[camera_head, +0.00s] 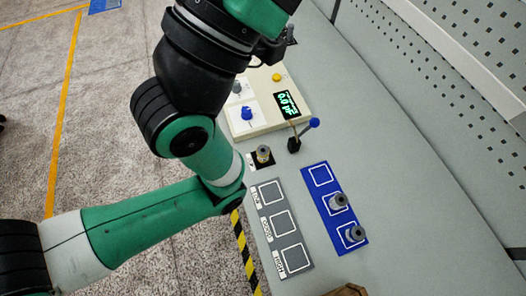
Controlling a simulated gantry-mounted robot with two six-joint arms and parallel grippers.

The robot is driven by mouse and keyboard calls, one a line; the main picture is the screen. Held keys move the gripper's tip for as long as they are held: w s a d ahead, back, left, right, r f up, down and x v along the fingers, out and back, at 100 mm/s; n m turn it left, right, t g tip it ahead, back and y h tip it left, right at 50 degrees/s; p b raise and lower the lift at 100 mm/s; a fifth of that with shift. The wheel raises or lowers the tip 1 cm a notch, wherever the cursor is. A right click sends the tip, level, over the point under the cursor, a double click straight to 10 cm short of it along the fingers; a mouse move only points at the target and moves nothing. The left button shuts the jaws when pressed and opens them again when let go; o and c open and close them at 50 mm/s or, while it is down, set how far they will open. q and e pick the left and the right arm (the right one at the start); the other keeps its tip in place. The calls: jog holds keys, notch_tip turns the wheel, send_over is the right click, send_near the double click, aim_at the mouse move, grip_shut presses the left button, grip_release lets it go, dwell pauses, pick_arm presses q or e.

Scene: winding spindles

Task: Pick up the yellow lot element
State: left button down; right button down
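A small grey spindle with a yellowish band (264,154) stands upright on a black square pad on the table, just right of my green arm's elbow. It is the only spindle that shows yellow. Two other grey spindles stand on the blue mat, one on its middle square (337,201) and one on its lower square (354,234). My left arm comes in from the left and bends up past the top edge. Its gripper is out of the picture. My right gripper is not in view either.
A cream device (262,121) with a blue knob, yellow button and lit display stands behind the banded spindle. A blue-tipped lever (314,123) is beside it. The grey labelled mat (264,209) has empty squares; the blue mat's (310,167) top square is empty. A perforated panel (440,60) bounds the right.

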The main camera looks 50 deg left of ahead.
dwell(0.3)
pick_arm(q)
jog(key=shift+c, duration=1.5)
grip_release()
